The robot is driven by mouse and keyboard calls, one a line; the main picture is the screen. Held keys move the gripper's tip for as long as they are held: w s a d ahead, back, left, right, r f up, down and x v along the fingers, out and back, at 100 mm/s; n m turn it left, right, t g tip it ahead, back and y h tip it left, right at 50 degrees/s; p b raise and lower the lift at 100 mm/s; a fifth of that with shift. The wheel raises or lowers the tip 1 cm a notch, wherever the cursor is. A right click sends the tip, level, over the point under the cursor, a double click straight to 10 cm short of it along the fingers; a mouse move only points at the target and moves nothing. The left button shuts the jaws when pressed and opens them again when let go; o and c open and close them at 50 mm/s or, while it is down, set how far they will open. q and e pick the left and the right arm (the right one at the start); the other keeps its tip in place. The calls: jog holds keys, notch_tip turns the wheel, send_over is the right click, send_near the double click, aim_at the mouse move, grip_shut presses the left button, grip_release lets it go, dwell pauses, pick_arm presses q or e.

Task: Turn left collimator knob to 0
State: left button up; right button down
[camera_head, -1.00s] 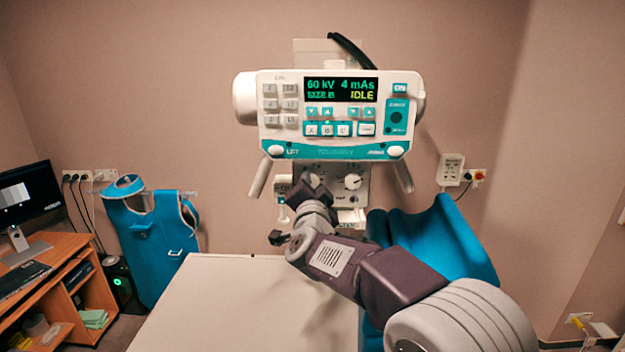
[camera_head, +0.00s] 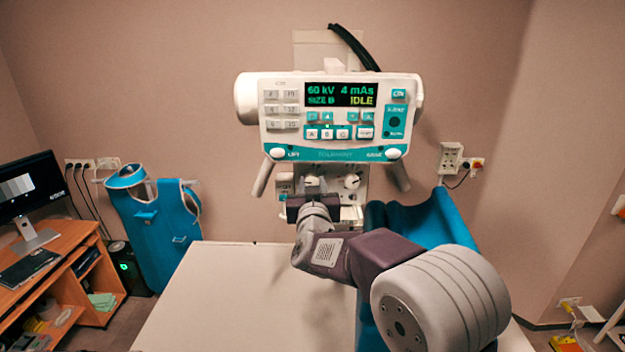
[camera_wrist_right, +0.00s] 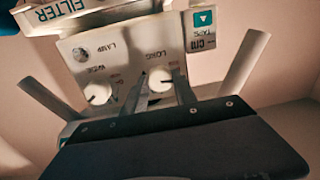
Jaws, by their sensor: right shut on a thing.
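The collimator panel under the control console has two white knobs in the head view. My right gripper (camera_head: 312,194) is at the left knob (camera_head: 312,181). The right knob (camera_head: 352,182) is free. The wrist view shows the panel upside down. There the fingers of my right gripper (camera_wrist_right: 161,86) are shut on the left knob (camera_wrist_right: 160,77), beside the label LONG. The other knob (camera_wrist_right: 97,93), near the label WIDE, stands apart from the fingers. The left knob's pointer and scale are too small or covered to read. My left gripper is not in view.
The console (camera_head: 335,120) hangs above the panel, its display reading IDLE. Grey handles (camera_head: 262,177) stick out on both sides. A pale table (camera_head: 235,295) lies below. A blue padded thing (camera_head: 440,222) is at the right, and a blue apron (camera_head: 155,225) and desk are at the left.

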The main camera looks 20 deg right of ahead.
jog(key=shift+f+n+p, duration=0.3)
jog(key=shift+n, duration=0.4)
jog(key=c, duration=1.2)
grip_release()
jog(key=shift+c, duration=0.2)
jog(key=shift+o, duration=1.2)
jog(key=shift+r, duration=0.1)
jog(key=shift+s+a+r, duration=0.1)
jog(key=shift+r, duration=0.05)
